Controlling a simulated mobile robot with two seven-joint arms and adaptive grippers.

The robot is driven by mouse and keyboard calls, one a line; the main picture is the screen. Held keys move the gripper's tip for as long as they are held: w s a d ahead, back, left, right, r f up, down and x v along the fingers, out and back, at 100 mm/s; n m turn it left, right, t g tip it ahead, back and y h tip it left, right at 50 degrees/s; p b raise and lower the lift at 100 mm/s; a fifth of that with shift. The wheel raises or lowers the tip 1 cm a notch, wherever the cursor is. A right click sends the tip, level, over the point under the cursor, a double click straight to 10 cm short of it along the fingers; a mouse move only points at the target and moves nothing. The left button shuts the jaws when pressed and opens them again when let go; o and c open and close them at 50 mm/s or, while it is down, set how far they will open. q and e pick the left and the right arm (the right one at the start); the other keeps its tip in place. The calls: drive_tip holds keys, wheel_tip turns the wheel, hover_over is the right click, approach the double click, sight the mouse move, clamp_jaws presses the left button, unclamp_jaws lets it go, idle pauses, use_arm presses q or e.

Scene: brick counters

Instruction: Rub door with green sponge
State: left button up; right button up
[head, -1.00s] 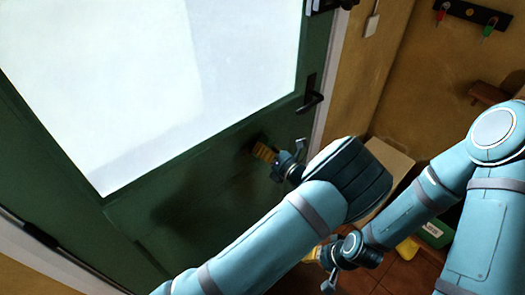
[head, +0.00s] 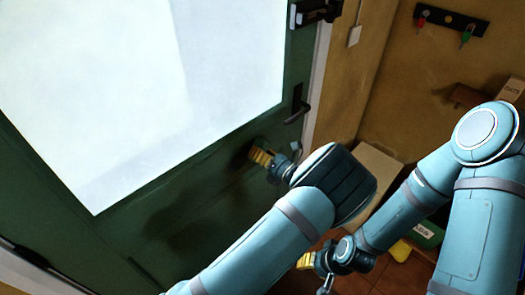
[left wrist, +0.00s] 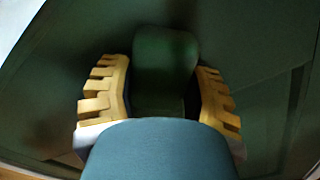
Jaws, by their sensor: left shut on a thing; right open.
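The green door (head: 215,180) with a large pale glass pane (head: 140,90) fills the left of the head view. My left gripper (head: 257,156) is at the door's lower panel, below and left of the black handle (head: 298,108). In the left wrist view its yellow fingers (left wrist: 165,95) are shut on the green sponge (left wrist: 166,55), with the dark green door close behind. I cannot tell whether the sponge touches the door; in the head view it is hard to make out. My right gripper (head: 306,262) is open and empty, low over the floor.
A cardboard box (head: 375,165) stands on the tiled floor right of the door. A green box (head: 425,235) and a yellow item (head: 400,250) lie near my right arm. A key rack (head: 450,20) hangs on the ochre wall, above a small wooden shelf (head: 468,97).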

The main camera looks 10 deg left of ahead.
sight(248, 149)
use_arm(q)
drive_tip(key=shift+s+a+r+p, duration=0.1)
drive_tip(key=shift+s+a+p, duration=0.95)
drive_tip(key=shift+s+a, duration=0.4)
drive_tip(key=shift+s+a+p, duration=1)
drive_tip(key=shift+s+a, duration=0.1)
drive_tip(key=shift+s, duration=0.65)
drive_tip(key=shift+s+a+p, duration=0.5)
drive_tip(key=shift+s+a, duration=0.3)
drive_tip(key=shift+s, duration=0.2)
drive_tip(key=shift+s+a+p, duration=0.45)
drive_tip(key=shift+s+a, duration=0.3)
drive_tip(key=shift+s, duration=0.2)
drive_tip(key=shift+r+p, duration=0.75)
drive_tip(key=shift+w+d+f+b, duration=0.1)
drive_tip(key=shift+w+d+b, duration=0.3)
drive_tip(key=shift+w+d, duration=0.85)
drive_tip(key=shift+w+d+b, duration=0.35)
drive_tip(key=shift+w+d, duration=0.6)
drive_tip(key=shift+w, duration=0.5)
drive_tip(key=shift+w+d+b, duration=0.3)
drive_tip(key=shift+w+d, duration=0.2)
drive_tip(key=shift+w, duration=0.25)
drive_tip(key=shift+w+d+b, duration=0.3)
drive_tip(key=shift+w+d, duration=0.2)
drive_tip(key=shift+w, duration=0.25)
drive_tip(key=shift+w+d+b, duration=0.65)
drive_tip(key=shift+w+d, duration=0.4)
drive_tip(key=shift+w, duration=0.2)
drive_tip(key=shift+s+d, duration=0.1)
